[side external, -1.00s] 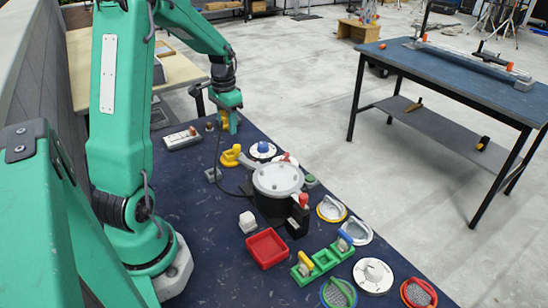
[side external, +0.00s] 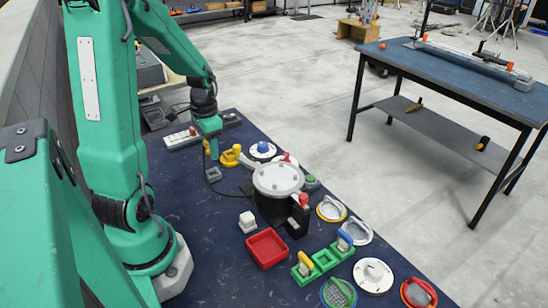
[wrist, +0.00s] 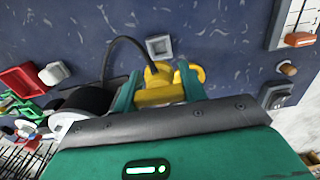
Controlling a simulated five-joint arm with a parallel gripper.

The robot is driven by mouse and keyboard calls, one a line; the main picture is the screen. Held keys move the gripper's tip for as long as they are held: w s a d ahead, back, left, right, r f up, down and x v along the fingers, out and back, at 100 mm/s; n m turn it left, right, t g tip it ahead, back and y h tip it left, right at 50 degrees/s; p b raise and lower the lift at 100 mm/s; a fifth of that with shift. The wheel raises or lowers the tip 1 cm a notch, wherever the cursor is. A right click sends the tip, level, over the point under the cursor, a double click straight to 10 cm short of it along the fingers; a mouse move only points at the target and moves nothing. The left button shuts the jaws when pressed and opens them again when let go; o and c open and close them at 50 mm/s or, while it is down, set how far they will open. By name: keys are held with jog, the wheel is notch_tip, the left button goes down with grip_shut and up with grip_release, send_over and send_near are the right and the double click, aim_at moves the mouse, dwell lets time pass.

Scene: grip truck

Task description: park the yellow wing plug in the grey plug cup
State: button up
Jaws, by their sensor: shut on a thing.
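My gripper (side external: 209,146) is low over the far left part of the blue table mat. It is shut on the yellow wing plug (wrist: 158,90), which shows between the two green fingers (wrist: 160,88) in the wrist view. A black cable runs from the plug toward the dark pot. The grey plug cup (wrist: 160,46) is a small square block with an open top, apart from the plug and above it in the wrist view. The cup also shows in the side view (side external: 213,174), just in front of my gripper. The plug's lower end is hidden.
Another yellow piece (side external: 230,157) stands just right of my gripper. The pot (side external: 277,182) with a grey lid is further right. A white panel (side external: 182,138) lies left. A white block (side external: 247,221) and red tray (side external: 267,247) are nearer. Mat left of the tray is clear.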

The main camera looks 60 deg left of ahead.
jog(key=shift+f, duration=0.15)
jog(key=shift+f, duration=2.35)
jog(key=shift+f, duration=1.45)
dwell(2.0)
jog(key=o, duration=1.4)
jog(key=shift+r, duration=3.75)
